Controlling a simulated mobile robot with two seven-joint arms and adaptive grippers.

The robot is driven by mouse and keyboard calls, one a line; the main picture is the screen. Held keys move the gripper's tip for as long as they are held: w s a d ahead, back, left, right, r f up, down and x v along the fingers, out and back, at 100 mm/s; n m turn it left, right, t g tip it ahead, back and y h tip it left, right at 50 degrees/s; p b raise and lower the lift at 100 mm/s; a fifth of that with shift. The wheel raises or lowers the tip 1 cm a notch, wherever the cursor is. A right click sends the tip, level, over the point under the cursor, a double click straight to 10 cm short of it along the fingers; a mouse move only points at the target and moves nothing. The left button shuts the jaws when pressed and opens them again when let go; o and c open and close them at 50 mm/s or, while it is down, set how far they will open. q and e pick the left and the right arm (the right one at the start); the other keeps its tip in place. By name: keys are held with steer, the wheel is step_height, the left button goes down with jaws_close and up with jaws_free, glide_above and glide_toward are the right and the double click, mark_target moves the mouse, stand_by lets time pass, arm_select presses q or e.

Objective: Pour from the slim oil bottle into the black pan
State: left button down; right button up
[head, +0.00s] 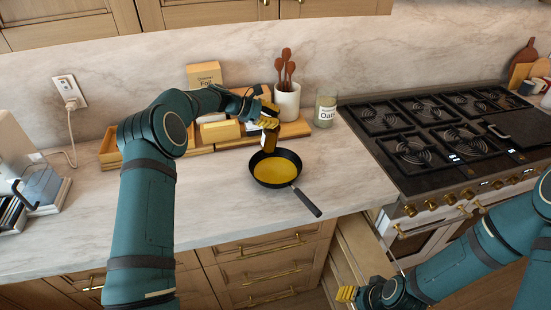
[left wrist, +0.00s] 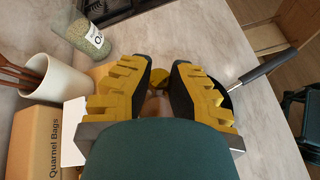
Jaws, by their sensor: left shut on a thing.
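The black pan (head: 294,155) sits on the marble counter, its handle pointing toward the lower right. A yellow layer (head: 272,170) covers its floor. My left gripper (head: 267,118) is shut on the dark slim oil bottle (head: 268,139) and holds it over the back edge of the pan. The bottle's lower end hangs close to the pan; its exact tilt and any stream are unclear. In the left wrist view my yellow fingers (left wrist: 160,80) hide most of the bottle, and the pan's handle (left wrist: 268,66) shows at right. My right gripper (head: 347,293) is low, beside an open drawer.
Behind the pan stand a utensil crock (head: 287,102), an oats jar (head: 325,110) and boxes on a wooden tray (head: 295,129). The stove (head: 440,135) is at right. The counter in front of the pan is clear. A drawer (head: 358,250) stands open below.

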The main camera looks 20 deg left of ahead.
arm_select(q)
steer(key=shift+r, duration=0.2)
steer(key=shift+n+g+h, duration=0.8)
steer(key=shift+n+h, duration=0.1)
steer(key=shift+n, duration=0.2)
